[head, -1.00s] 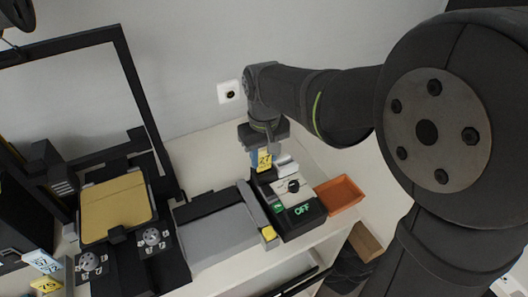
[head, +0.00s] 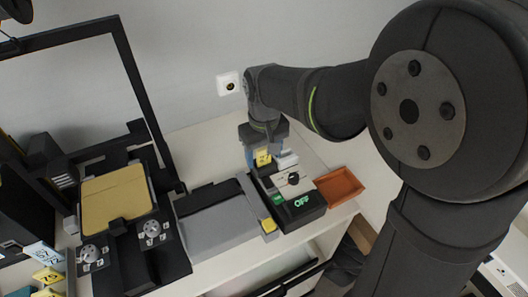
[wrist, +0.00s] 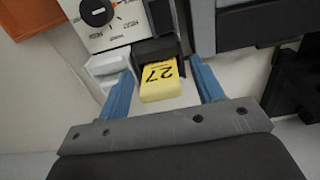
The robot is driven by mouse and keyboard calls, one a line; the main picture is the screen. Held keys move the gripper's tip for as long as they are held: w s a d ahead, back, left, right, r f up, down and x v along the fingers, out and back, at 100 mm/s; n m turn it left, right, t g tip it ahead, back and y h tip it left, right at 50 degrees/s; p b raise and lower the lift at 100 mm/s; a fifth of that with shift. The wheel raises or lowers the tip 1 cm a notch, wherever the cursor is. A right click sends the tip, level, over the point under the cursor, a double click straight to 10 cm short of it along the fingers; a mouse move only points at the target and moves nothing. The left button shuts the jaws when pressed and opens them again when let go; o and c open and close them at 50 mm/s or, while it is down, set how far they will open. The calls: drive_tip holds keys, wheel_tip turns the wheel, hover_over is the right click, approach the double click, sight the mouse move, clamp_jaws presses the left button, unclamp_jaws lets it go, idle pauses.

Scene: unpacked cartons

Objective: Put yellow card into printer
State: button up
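A yellow card marked 27 (wrist: 160,82) sticks out of a black slot block (wrist: 158,48) in the wrist view. It also shows beneath my gripper in the head view (head: 262,157). My gripper (wrist: 162,85) is open, with a blue finger on each side of the card and narrow gaps between them. The block is beside a dark machine (head: 299,208) with a dial, a green OFF sign and a pale top panel. A printer-like frame with a gold plate (head: 117,193) stands at the left. Whether my fingertips touch anything is hidden.
An orange tray (head: 338,187) is right of the machine. A grey flat unit (head: 217,231) lies left of it. A white block (wrist: 112,65) is close beside the left finger. More number cards, one yellow marked 75 (head: 47,277), are at the lower left.

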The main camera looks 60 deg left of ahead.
wheel_tip(320, 180, up, 17)
drive_tip(key=shift+r, duration=0.2)
idle(0.5)
drive_tip(key=shift+f, duration=0.1)
idle(0.3)
wheel_tip(320, 180, down, 17)
drive_tip(key=shift+f, duration=0.1)
drive_tip(key=shift+r, duration=0.25)
idle(0.5)
